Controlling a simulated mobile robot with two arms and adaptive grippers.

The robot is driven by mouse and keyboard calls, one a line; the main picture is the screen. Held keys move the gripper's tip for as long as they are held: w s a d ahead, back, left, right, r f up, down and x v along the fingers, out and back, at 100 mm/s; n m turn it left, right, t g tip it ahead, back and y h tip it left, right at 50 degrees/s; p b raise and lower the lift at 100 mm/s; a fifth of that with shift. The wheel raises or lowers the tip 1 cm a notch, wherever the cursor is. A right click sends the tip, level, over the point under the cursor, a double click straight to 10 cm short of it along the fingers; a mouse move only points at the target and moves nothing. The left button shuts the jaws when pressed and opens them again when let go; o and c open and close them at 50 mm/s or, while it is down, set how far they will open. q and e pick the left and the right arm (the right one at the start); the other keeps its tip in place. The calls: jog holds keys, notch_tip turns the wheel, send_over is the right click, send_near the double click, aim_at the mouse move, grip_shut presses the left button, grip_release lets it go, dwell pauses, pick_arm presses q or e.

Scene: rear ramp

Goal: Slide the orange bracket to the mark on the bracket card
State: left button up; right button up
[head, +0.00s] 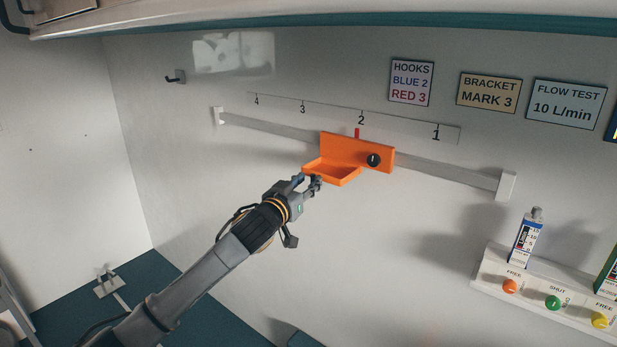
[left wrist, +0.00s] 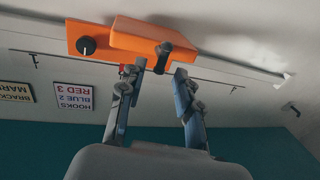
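The orange bracket (head: 345,150) sits on the grey wall rail (head: 440,172), its tray jutting out and a black knob (head: 373,160) on its right part. Its red pointer (head: 357,133) stands just under the 2 of the scale. The bracket card (head: 489,92) reads "BRACKET MARK 3". My left gripper (head: 311,182) is at the tray's lower front left edge. In the left wrist view my left gripper (left wrist: 159,72) is open, its fingers apart, with a dark peg (left wrist: 162,58) on the bracket (left wrist: 150,36) between their tips; contact is unclear. My right gripper is out of view.
The scale (head: 330,112) runs 4 to 1 from left to right. The rail left of the bracket is clear up to its end stop (head: 218,116). A hook (head: 176,77) is at upper left. A white panel (head: 540,283) with flowmeters is at lower right.

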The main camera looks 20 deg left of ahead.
pick_arm(q)
jog(key=shift+w+d, duration=0.1)
jog(key=shift+w, duration=0.55)
grip_shut()
